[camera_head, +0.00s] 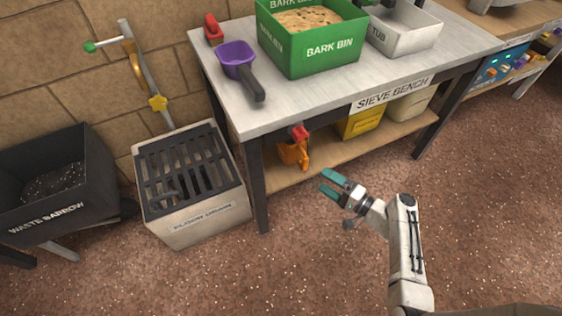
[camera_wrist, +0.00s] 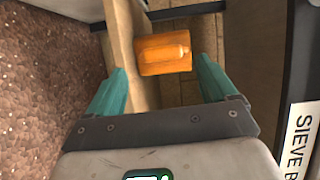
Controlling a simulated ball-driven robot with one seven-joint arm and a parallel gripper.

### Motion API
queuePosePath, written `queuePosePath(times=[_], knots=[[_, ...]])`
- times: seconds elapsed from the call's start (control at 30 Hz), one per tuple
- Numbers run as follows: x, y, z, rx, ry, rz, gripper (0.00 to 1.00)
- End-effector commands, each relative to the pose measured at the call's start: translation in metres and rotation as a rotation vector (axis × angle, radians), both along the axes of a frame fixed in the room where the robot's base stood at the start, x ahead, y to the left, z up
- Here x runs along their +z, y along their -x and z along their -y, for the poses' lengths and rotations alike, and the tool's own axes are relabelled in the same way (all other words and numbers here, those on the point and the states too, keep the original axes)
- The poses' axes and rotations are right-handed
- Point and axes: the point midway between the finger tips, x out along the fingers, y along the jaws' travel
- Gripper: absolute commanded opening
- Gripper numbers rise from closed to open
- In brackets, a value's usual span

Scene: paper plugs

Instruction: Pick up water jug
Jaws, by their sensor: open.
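An orange jug-like object (camera_head: 293,154) with a red part at its top stands on the lower shelf of the sieve bench, near the left front leg. I take it for the water jug; no label on it is readable. In the wrist view the orange object (camera_wrist: 164,50) shows ahead, between the lines of my two teal fingers. My gripper (camera_head: 327,184) is open and empty, in front of the shelf and to the right of the jug. A gap remains between fingertips and jug in the head view.
The sieve bench (camera_head: 300,92) top overhangs the shelf (camera_head: 340,155), with a dark leg (camera_head: 254,172) left of the jug. A yellow bin (camera_head: 360,124) stands farther right on the shelf. The floor drain box (camera_head: 195,222) is at left. Floor before the bench is clear.

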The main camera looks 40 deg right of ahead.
Motion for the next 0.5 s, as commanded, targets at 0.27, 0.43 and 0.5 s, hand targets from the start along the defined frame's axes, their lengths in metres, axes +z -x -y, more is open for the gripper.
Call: queuePosePath(times=[0.27, 0.43, 0.5], knots=[[-0.007, -0.017, 0.013, -0.051, -0.027, 0.029, 0.85], [-0.006, -0.043, 0.010, -0.050, -0.027, 0.029, 0.85], [-0.006, -0.049, 0.009, -0.051, -0.027, 0.028, 0.85]])
